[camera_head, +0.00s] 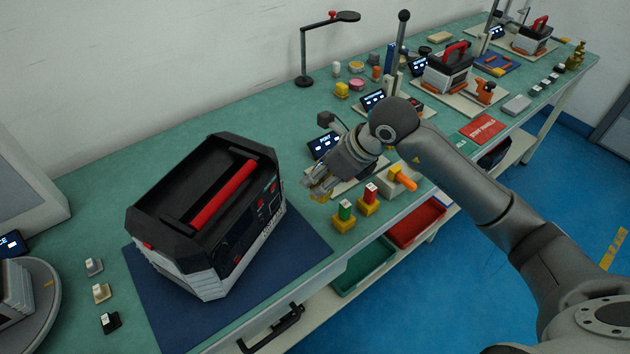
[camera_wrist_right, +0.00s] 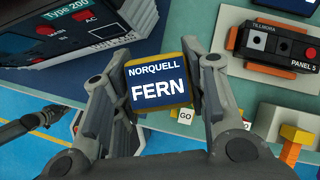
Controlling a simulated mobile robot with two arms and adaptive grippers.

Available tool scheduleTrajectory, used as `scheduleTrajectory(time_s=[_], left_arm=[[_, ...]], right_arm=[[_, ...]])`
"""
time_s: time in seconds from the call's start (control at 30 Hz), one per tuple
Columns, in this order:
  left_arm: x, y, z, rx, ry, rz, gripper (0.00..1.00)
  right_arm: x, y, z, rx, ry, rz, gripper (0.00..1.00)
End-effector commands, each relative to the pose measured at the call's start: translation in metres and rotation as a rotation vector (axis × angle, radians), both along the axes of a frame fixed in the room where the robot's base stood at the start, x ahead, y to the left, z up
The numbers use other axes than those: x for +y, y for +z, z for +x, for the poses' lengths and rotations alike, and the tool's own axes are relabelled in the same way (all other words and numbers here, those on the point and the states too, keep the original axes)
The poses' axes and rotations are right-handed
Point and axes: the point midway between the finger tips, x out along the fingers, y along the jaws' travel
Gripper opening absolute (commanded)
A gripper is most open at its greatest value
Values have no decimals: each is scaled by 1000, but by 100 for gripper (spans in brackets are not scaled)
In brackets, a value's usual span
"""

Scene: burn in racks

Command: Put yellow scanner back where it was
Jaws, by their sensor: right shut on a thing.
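My right gripper (camera_head: 322,186) is shut on a yellow-sided block (camera_wrist_right: 158,84) whose blue face reads NORQUELL FERN. In the right wrist view the two fingers (camera_wrist_right: 156,98) press on its left and right sides. In the head view only a little yellow shows at the fingertips, above the bench between the large case and the small stamps. I cannot tell from its shape whether this block is the scanner. My left gripper is not clearly seen.
A black case with a red handle (camera_head: 222,195) stands on a blue mat (camera_head: 165,310) to the left. Green-topped (camera_head: 344,212) and red-topped (camera_head: 369,195) yellow blocks stand near the front edge. A panel box (camera_wrist_right: 275,45) is close by. Green (camera_head: 362,268) and red (camera_head: 415,226) bins sit below.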

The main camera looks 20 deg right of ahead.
Motion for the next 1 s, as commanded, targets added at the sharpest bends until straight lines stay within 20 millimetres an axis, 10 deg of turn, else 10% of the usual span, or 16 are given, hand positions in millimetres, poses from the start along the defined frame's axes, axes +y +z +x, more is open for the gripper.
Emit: scheduleTrajectory(time_s=[0.4,1.0], left_arm=[[0,14,1,-1,0,0,0],[0,28,1,-2,0,0,0]], right_arm=[[-4,-51,53,-1,1,3,12],[-5,-95,63,-2,2,1,12]])
